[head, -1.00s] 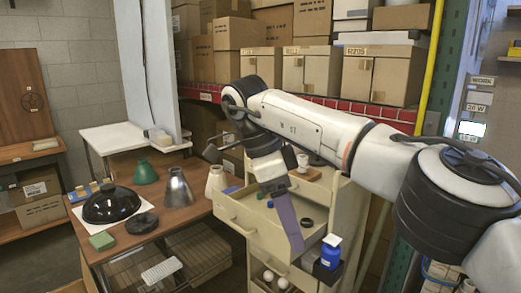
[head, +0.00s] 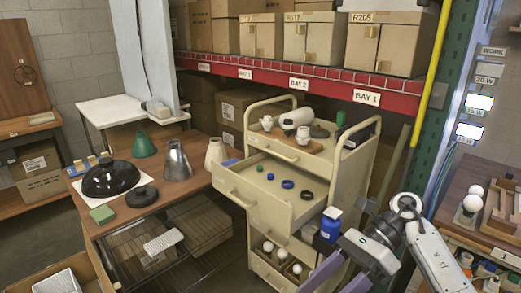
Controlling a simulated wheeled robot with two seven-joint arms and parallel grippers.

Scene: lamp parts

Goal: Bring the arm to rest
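My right arm (head: 425,250) is folded low at the lower right of the head view. Its gripper (head: 332,283) points down and left, in front of the cart's lower right side. Its two purple fingers stand apart, with nothing seen between them; their tips are near the bottom edge of the picture. The cream cart (head: 243,206) stands behind and to the left of it, with its upper drawer (head: 262,212) pulled out. My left gripper is not in view.
Several lamp shades, including a black dome (head: 110,180) and a metal cone (head: 176,162), stand on the brown table (head: 187,193) at left. The drawer holds small rings (head: 287,184). Another bench (head: 471,178) with white bulbs (head: 472,204) is close at right.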

